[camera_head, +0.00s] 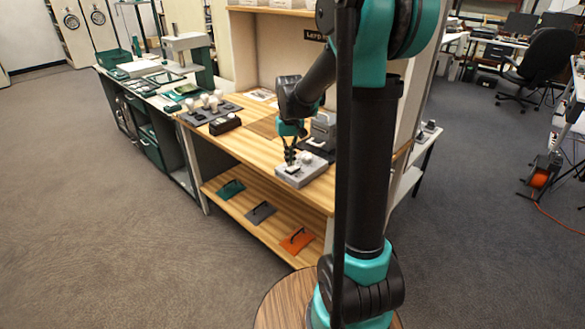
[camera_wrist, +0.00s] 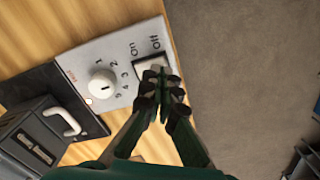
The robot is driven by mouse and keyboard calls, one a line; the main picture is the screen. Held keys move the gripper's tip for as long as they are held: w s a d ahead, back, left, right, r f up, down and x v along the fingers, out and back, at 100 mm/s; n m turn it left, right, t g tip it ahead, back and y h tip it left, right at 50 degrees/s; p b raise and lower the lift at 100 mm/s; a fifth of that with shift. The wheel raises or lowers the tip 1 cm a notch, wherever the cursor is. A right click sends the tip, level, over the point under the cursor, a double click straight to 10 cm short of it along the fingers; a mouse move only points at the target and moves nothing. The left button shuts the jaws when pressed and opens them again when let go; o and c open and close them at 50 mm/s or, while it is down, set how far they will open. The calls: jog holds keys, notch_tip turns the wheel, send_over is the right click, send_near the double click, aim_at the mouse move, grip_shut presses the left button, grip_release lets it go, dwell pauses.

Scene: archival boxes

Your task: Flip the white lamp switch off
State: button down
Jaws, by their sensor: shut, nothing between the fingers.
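The white lamp switch (camera_wrist: 151,66) sits on a grey control panel (camera_wrist: 92,50) beside the printed words "On" and "Off". In the wrist view my gripper (camera_wrist: 166,78) is shut and empty, with its fingertips at the switch and covering part of it. I cannot tell whether the fingertips touch it or which way the rocker is tilted. In the head view the grey panel box (camera_head: 308,172) stands on the wooden bench, and my gripper (camera_head: 291,162) points down over it.
A white numbered dial (camera_wrist: 102,84) is on the same panel, left of the switch. A dark device with a pale handle (camera_wrist: 62,122) stands beside the panel. On the wooden bench (camera_head: 245,138) there is a dark tray with white knobs (camera_head: 212,108). The floor lies beyond the bench edge.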

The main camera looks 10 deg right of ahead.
aim_at(290, 169)
jog(key=shift+f, duration=1.05)
dwell(0.9)
jog(key=shift+r, duration=3.5)
jog(key=s+d+f+t, duration=0.1)
jog(key=s+f, duration=0.2)
jog(key=s, duration=0.4)
jog(key=s+d+f+t, duration=0.1)
jog(key=s+f, duration=0.3)
jog(key=s, duration=0.3)
jog(key=s+d+f+m+t, duration=0.1)
jog(key=s+f, duration=0.3)
jog(key=s, duration=0.4)
jog(key=shift+d+f+t, duration=0.25)
jog(key=shift+d+t, duration=0.3)
jog(key=shift+t, duration=0.05)
